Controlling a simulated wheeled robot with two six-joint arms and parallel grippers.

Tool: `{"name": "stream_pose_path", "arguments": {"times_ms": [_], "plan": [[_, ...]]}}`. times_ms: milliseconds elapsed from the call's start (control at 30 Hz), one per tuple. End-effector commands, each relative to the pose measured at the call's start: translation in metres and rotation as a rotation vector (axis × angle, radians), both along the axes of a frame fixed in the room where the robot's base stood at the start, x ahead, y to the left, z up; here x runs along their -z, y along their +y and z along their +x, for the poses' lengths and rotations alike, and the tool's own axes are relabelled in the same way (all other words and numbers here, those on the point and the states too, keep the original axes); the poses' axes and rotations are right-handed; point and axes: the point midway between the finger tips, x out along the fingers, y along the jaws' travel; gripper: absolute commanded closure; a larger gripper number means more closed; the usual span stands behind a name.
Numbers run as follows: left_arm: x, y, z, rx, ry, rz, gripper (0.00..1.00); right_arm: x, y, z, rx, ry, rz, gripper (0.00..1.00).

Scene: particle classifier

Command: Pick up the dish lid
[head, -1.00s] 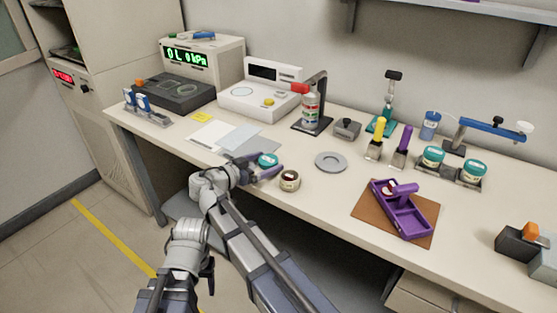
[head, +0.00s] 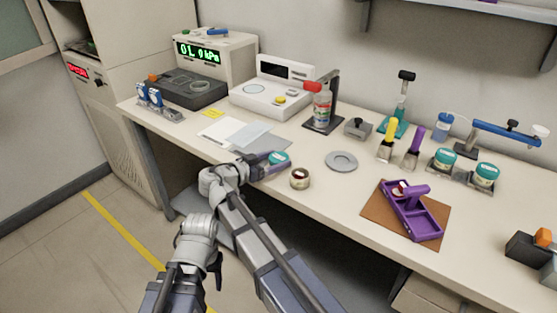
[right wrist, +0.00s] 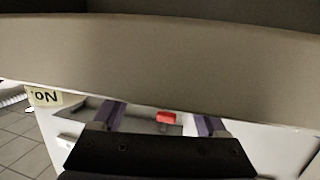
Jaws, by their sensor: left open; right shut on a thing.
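The teal dish lid (head: 278,157) sits low at the bench top near the front edge, between the papers and an open cream dish (head: 300,178) with dark red contents. My right gripper (head: 268,167) is at the lid and shut on it, its fingers partly covering it. Whether the lid is clear of the bench cannot be told. In the right wrist view the two purple-grey fingers (right wrist: 160,119) stand apart. A broad beige surface hides their far ends, and no teal shows there. My left gripper (head: 214,273) is low at the left, away from the bench, open; its fingers are hard to make out.
A grey round plate (head: 341,161) lies right of the open dish. A purple tray (head: 426,226) stands on a brown mat (head: 377,211). Papers (head: 222,130), a balance (head: 290,105) and a red-capped bottle (head: 321,107) are behind. The bench front is clear between dish and mat.

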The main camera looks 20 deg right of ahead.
Motion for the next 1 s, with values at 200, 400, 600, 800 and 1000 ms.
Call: {"name": "stream_pose_path", "arguments": {"times_ms": [200, 400, 600, 800, 1000], "plan": [[-0.002, 0.000, 0.000, 0.000, 0.000, 0.000, 0.41, -0.002, 0.000, 0.000, 0.000, 0.000, 0.000, 0.78], [-0.015, 0.000, 0.000, 0.000, 0.000, 0.000, 0.41, -0.015, 0.000, 0.000, 0.000, 0.000, 0.000, 0.78], [-0.042, 0.000, 0.000, 0.000, 0.000, 0.000, 0.41, -0.042, 0.000, 0.000, 0.000, 0.000, 0.000, 0.78], [-0.074, 0.000, 0.000, 0.000, 0.000, 0.000, 0.41, -0.074, 0.000, 0.000, 0.000, 0.000, 0.000, 0.78], [-0.097, 0.000, 0.000, 0.000, 0.000, 0.000, 0.41, -0.097, 0.000, 0.000, 0.000, 0.000, 0.000, 0.78]]}}
